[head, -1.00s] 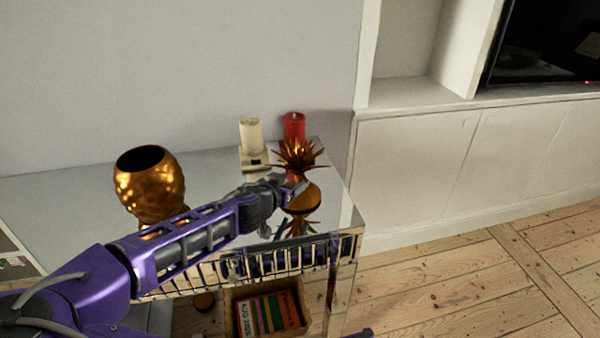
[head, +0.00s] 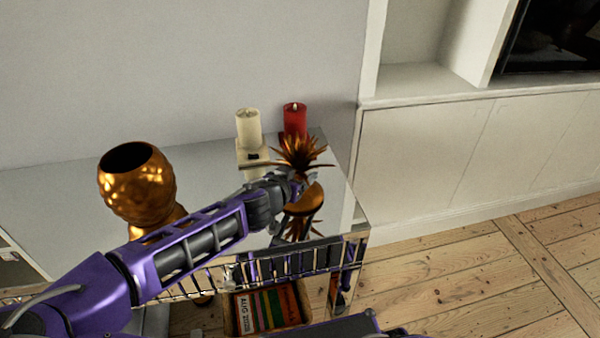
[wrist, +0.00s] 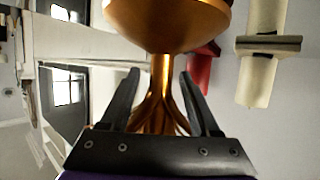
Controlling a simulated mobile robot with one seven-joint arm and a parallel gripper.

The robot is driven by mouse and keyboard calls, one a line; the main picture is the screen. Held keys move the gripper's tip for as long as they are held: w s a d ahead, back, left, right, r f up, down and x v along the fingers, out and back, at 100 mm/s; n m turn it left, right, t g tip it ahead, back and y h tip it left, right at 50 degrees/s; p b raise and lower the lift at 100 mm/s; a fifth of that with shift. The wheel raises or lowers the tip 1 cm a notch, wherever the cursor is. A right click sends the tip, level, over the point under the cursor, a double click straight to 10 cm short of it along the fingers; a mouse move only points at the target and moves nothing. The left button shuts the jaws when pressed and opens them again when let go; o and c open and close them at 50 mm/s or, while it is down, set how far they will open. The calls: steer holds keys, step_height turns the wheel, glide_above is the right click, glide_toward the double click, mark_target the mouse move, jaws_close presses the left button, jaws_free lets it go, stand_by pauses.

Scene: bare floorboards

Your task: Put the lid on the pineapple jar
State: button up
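The pineapple jar (head: 135,182) is a bumpy golden pot, upright with its dark mouth open, on the left of the mirrored table top. The lid (head: 302,152) has golden pineapple leaves above a rounded base. It appears to stand near the table's right end, with its reflection below. In the wrist view, the lid's rounded golden part (wrist: 168,22) fills the top and a narrow neck runs down between the fingers. My gripper (wrist: 160,75) is open around the neck, with gaps visible on both sides. In the head view my gripper (head: 290,185) is beside the lid, partly hidden.
A cream candle (head: 248,128) on a pale holder and a red candle (head: 295,119) stand close behind the lid. A crate of books (head: 268,308) sits below the table top. The table surface between jar and lid is partly covered by my arm.

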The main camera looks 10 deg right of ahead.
jaws_close()
stand_by(0.3)
